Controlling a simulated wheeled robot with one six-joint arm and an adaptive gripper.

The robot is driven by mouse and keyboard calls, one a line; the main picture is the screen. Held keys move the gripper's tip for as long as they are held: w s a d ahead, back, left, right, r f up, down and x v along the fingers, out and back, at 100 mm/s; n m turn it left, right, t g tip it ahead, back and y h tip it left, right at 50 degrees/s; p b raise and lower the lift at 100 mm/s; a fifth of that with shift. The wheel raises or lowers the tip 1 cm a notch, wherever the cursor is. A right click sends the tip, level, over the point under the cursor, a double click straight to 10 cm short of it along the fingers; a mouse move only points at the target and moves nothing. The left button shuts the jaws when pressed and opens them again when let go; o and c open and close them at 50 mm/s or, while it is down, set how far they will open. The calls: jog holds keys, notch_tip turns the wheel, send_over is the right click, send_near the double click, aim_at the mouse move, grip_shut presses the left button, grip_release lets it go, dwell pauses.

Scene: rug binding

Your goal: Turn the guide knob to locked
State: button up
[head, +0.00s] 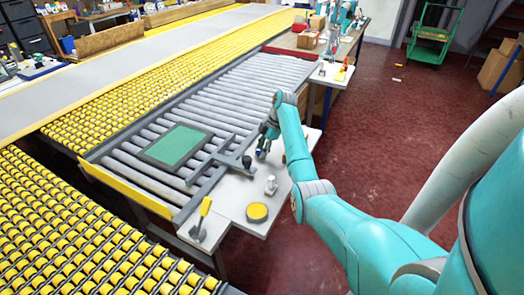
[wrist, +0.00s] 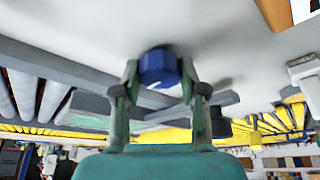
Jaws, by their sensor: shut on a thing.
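The guide knob (wrist: 158,66) is a blue faceted knob with a short white mark, seen in the wrist view against a pale worktop. My gripper (wrist: 160,76) has one finger on each side of the knob and is shut on it. In the head view my gripper (head: 263,153) is low over the white side table beside the roller conveyor, and the knob is too small there to make out clearly. I cannot tell which setting the white mark points to.
A grey guide bar (head: 222,157) and a green framed panel (head: 176,146) lie on the rollers. The white table (head: 232,192) also bears a yellow round tin (head: 257,212), a small metal fitting (head: 271,185) and a yellow-handled tool (head: 203,215). Red floor is open to the right.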

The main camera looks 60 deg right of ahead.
jog(key=n+g, duration=0.1)
jog(key=n, duration=0.2)
jog(key=n+g+y, duration=0.1)
jog(key=n, duration=0.1)
jog(key=shift+w+n, duration=0.1)
jog(key=shift+n, duration=0.3)
dwell(0.4)
jog(key=o, duration=1.1)
jog(key=shift+o, duration=0.2)
